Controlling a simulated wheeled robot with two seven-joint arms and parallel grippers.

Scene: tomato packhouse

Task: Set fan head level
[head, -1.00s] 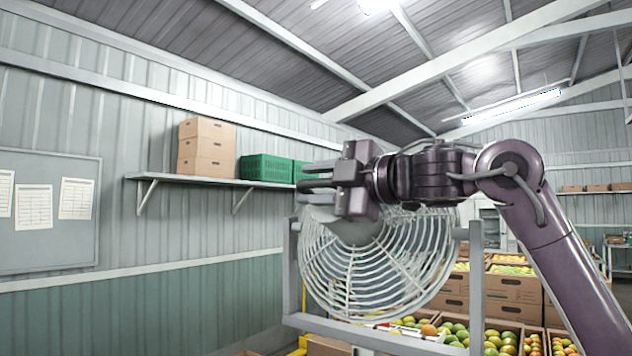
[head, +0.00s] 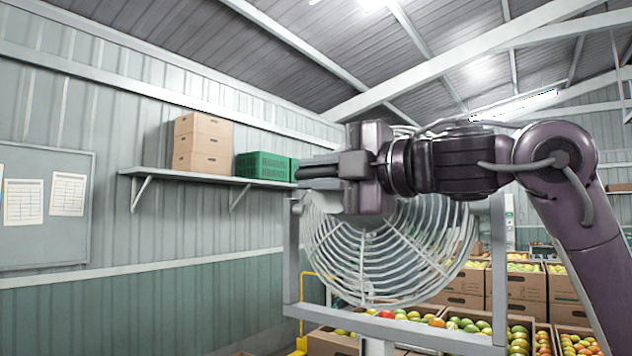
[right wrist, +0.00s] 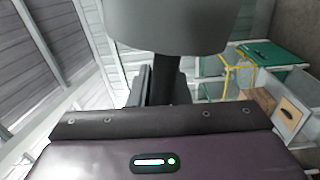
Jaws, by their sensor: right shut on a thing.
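The fan head has a round pale wire cage (head: 365,262) and sits between the uprights of a grey U-shaped frame (head: 291,262). My right gripper (head: 318,171) is in front of the upper part of the cage, fingers pointing left, and hides the fan's hub. In the right wrist view a grey rounded housing (right wrist: 175,28) fills the top, with a dark stem (right wrist: 166,92) below it between the dark fingers. The gripper is shut on this part of the fan head. The exact tilt of the head is hard to tell. My left gripper is out of view.
A wall shelf (head: 205,178) holds cardboard boxes (head: 203,142) and a green crate (head: 262,167) at left. Cartons of tomatoes (head: 518,286) stand behind and right of the fan. A noticeboard (head: 45,245) hangs on the left wall.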

